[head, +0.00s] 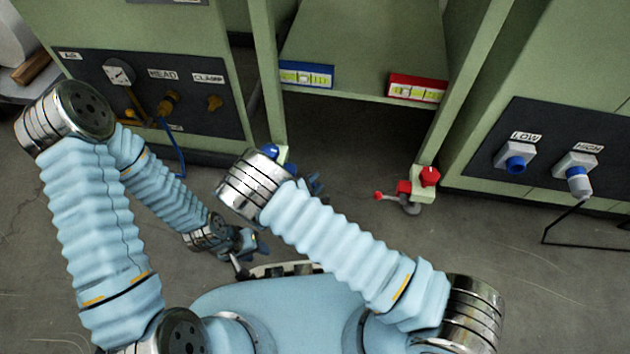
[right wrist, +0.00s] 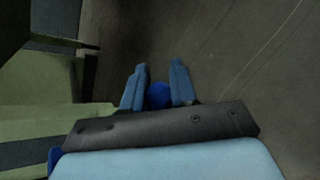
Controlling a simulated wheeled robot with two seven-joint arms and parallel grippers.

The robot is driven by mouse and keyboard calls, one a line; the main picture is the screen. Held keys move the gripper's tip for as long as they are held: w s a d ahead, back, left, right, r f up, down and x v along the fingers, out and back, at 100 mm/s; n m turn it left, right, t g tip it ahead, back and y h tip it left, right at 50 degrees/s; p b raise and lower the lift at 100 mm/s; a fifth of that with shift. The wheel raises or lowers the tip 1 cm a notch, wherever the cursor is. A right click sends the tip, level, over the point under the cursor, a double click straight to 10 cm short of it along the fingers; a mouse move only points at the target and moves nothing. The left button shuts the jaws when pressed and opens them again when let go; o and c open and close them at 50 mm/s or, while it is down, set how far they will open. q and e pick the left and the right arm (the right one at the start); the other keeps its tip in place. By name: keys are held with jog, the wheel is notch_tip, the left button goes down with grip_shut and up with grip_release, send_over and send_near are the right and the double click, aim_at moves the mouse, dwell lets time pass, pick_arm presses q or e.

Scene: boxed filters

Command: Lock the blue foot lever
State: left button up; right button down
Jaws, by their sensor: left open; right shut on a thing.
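The blue foot lever's knob (right wrist: 158,96) sits between the two fingers of my right gripper (right wrist: 157,82) in the right wrist view. The fingers are shut on it. In the head view the blue top of that foot (head: 271,151) shows at the base of the left post, and my right wrist hides most of the lever. Part of my right gripper (head: 316,184) shows past the wrist. My left gripper (head: 256,244) is open and empty, low over the floor near my base, apart from the foot.
A red foot lever (head: 404,188) stands at the right post, its ball end pointing left. A thin black stand (head: 565,222) is at far right.

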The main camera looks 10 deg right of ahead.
pick_arm(q)
jog(key=shift+f, duration=0.1)
pick_arm(e)
jog(key=shift+f, duration=0.3)
jog(key=c, duration=0.9)
grip_release()
jog(key=shift+a+r, duration=0.1)
jog(key=shift+r, duration=0.05)
